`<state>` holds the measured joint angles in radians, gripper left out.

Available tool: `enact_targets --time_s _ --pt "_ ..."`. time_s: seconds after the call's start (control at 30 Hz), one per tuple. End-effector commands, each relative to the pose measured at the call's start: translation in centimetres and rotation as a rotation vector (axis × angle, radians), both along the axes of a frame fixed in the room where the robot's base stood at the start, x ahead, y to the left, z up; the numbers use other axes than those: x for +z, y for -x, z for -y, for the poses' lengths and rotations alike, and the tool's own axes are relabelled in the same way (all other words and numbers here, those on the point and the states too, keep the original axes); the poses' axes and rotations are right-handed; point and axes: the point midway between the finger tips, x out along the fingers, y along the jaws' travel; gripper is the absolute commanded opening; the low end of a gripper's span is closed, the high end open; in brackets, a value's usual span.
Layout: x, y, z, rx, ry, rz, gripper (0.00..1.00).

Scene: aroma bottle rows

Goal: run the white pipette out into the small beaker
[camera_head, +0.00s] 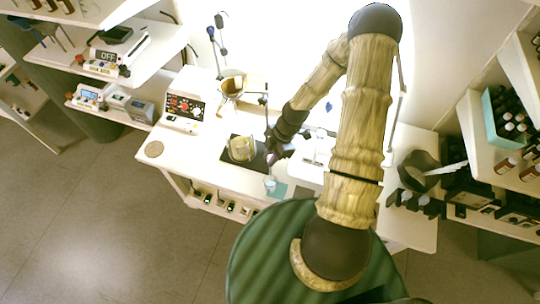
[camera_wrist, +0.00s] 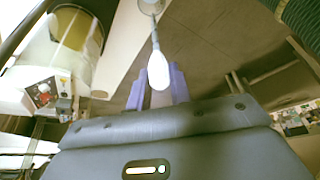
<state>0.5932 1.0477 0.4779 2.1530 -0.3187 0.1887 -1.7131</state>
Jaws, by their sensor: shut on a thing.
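The white pipette (camera_wrist: 158,70) is held between the purple fingers of my gripper (camera_wrist: 158,84) in the wrist view, its bulb toward me and its thin stem running up the picture. The stem ends at a pale round thing (camera_wrist: 151,6) cut by the top edge; it looks like the small beaker, but I cannot tell if the tip is inside it. In the head view my gripper (camera_head: 275,156) is low over the table, and the pipette is too small to make out there. A small pale-blue beaker (camera_head: 270,185) stands near the table's front edge.
A large beaker with yellowish contents (camera_head: 241,149) stands on a black plate just left of my gripper; it also shows in the wrist view (camera_wrist: 78,28). A white device with a dark panel (camera_head: 185,106) and a stand holding a funnel-like vessel (camera_head: 231,86) are behind.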

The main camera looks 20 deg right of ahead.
Motion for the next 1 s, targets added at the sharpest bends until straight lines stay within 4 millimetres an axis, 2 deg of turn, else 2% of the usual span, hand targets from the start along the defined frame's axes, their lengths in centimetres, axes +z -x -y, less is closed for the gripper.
enact_targets --time_s 0.6,1.0 --pt "-3.5 0.0 0.0 -0.001 0.000 0.000 0.15" --pt "-3.7 0.0 0.0 -0.001 0.000 0.001 0.15"
